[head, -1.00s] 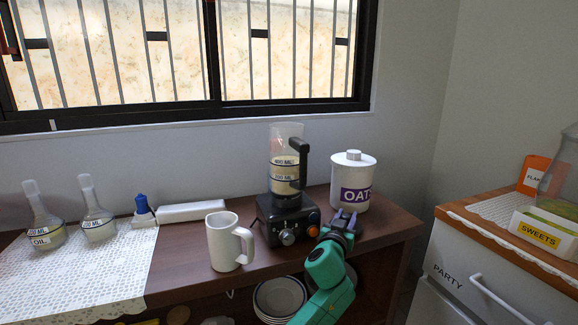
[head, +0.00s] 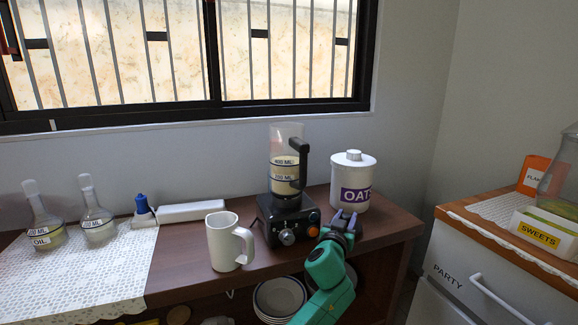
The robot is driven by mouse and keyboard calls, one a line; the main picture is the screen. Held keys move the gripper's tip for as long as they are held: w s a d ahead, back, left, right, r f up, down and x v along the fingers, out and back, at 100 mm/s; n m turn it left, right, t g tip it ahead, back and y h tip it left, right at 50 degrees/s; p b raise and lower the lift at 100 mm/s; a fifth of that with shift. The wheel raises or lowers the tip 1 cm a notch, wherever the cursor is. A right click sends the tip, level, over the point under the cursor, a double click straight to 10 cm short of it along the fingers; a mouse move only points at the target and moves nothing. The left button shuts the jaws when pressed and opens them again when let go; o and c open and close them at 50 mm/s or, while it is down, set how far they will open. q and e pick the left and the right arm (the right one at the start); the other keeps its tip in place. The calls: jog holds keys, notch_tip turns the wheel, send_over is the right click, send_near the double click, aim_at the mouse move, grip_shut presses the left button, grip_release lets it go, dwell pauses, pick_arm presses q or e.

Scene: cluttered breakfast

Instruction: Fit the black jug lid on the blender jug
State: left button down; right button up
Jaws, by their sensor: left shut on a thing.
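The blender jug (head: 284,176) is clear with a black handle and measure bands, and pale contents fill its lower part. It stands upright on the black blender base (head: 288,222). No lid shows on its top. The black jug lid does not show clearly anywhere.
The white oats canister (head: 352,182) stands behind my left gripper. A white mug (head: 228,242) stands left of the blender base. Flasks (head: 97,216), a blue-topped bottle (head: 142,208) and a white box (head: 191,212) are farther left.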

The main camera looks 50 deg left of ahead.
dwell(0.3)
pick_arm(q)
jog(key=shift+r, duration=0.1)
jog(key=shift+r+p, duration=2.4)
jog(key=shift+r, duration=0.1)
jog(key=shift+f, duration=0.15)
